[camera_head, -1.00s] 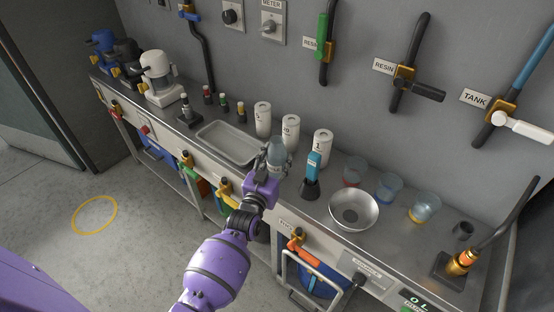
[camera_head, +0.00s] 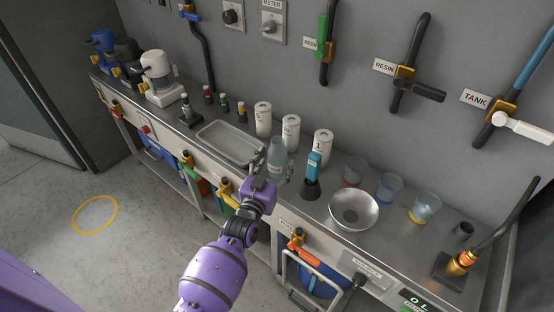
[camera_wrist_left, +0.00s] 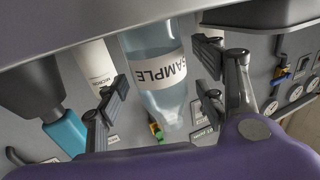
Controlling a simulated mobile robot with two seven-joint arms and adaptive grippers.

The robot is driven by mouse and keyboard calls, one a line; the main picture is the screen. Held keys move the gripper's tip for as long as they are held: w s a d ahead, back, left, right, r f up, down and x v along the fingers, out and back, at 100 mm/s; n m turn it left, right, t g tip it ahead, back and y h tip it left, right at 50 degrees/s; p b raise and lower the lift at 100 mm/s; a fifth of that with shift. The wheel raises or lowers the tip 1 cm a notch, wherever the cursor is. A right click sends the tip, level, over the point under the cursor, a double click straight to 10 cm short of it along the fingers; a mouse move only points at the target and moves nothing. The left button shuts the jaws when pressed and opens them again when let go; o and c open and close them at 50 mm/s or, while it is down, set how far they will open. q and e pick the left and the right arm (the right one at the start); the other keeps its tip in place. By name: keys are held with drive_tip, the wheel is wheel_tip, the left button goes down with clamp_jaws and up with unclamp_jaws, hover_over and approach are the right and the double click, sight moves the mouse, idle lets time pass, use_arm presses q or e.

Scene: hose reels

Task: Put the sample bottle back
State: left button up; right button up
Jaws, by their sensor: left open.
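The sample bottle (camera_head: 277,158), clear with pale liquid, stands upright on the steel counter, between the metal tray and the blue-handled tool. In the left wrist view the bottle (camera_wrist_left: 157,75) shows inverted, its white SAMPLE label facing the camera. My left gripper (camera_head: 271,171) is open at the bottle's near side, one finger to each side of it. In the wrist view a gap shows between the bottle and the left finger; I cannot tell whether the right finger touches it. My right gripper is out of view.
A metal tray (camera_head: 231,143) lies left of the bottle. White numbered canisters (camera_head: 290,132) stand behind it. A blue-handled tool in a black stand (camera_head: 312,178) is close on the right, then a steel bowl (camera_head: 354,210) and tinted beakers (camera_head: 388,188).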

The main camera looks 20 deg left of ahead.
use_arm(q)
drive_tip(key=s+f+g, duration=0.3)
drive_tip(key=s+f, duration=0.3)
drive_tip(key=s, duration=0.9)
drive_tip(key=s+f+g, duration=0.3)
drive_tip(key=s+f, duration=0.3)
drive_tip(key=s, duration=1)
drive_tip(key=s+a+f+g, duration=0.1)
drive_tip(key=s+f+g, duration=0.3)
drive_tip(key=s, duration=1.1)
drive_tip(key=shift+s+f+y, duration=0.3)
drive_tip(key=shift+f, duration=0.65)
drive_tip(key=shift+s+a+f, duration=0.1)
drive_tip(key=shift+s, duration=0.4)
drive_tip(key=shift+s+a+f, duration=0.1)
drive_tip(key=shift+s, duration=0.4)
